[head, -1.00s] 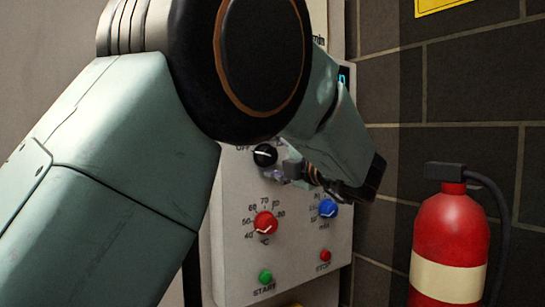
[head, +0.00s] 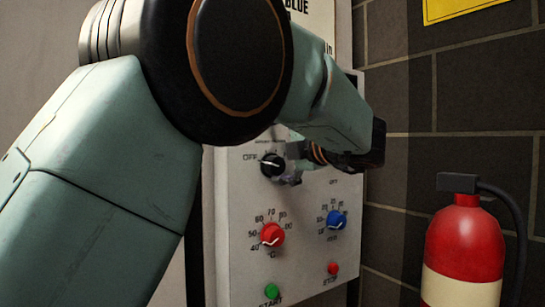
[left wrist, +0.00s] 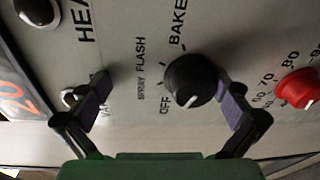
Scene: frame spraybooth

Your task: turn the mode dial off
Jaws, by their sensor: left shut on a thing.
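The black mode dial (head: 272,165) is on the grey control panel (head: 235,200). In the left wrist view the dial (left wrist: 190,82) has the labels OFF, SPRAY, FLASH and BAKE beside it. Its white mark points down and a little left in that view, on the OFF side; in the head view it lies toward OFF. My left gripper (head: 292,168) is at the dial, shut on it; in the left wrist view its fingers (left wrist: 165,105) stand either side, the right one against the dial, the left one seeming farther off. My right gripper is not in view.
Below the dial are a red dial (head: 271,236), a blue dial (head: 337,219), a green START button (head: 271,290) and a red STOP button (head: 333,268). A fire extinguisher (head: 464,245) stands at the right by the dark brick wall (head: 400,60).

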